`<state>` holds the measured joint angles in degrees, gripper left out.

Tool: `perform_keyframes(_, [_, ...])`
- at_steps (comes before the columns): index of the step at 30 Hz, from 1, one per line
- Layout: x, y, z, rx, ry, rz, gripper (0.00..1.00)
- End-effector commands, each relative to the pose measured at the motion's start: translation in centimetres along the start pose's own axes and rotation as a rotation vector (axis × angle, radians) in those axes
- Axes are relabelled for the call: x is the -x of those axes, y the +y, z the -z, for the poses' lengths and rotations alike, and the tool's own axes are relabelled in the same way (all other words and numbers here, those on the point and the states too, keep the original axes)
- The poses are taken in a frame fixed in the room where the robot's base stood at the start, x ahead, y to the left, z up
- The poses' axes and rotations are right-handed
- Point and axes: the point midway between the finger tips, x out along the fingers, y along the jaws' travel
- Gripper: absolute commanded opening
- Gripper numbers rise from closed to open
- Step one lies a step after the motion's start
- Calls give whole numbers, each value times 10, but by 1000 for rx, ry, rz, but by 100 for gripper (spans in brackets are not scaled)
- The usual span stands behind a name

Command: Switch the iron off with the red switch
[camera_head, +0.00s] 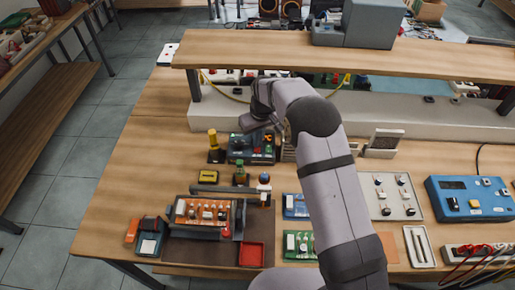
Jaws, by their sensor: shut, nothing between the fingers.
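A dark teal box with small coloured controls (240,152), which looks like the iron's station, stands on the workbench left of my arm. A small orange-red spot shows near its upper right; I cannot tell whether that is the red switch or which way it is set. A yellow-handled tool (213,139) stands upright in a dark holder just left of the box; it may be the iron. My gripper (249,123) is shut and empty, at the back edge of the box. Its fingertips are small and dark, and I cannot tell whether they touch it.
A raised wooden shelf (250,52) runs across behind. An orange tray of parts (203,212), a red tray (251,254) and small bottles stand in front of the box. A blue instrument (470,198) and a pale tray (390,197) lie right of my arm.

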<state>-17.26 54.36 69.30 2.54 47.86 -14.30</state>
Motion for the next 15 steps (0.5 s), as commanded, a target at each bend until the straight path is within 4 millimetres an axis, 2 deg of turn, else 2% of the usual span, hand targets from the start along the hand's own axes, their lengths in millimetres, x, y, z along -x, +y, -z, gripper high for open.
perform_keyframes(7, [1, 0, -1, 0, -4, 1, 0])
perform_keyframes(15, [19, 0, 2, 0, -3, 1, 0])
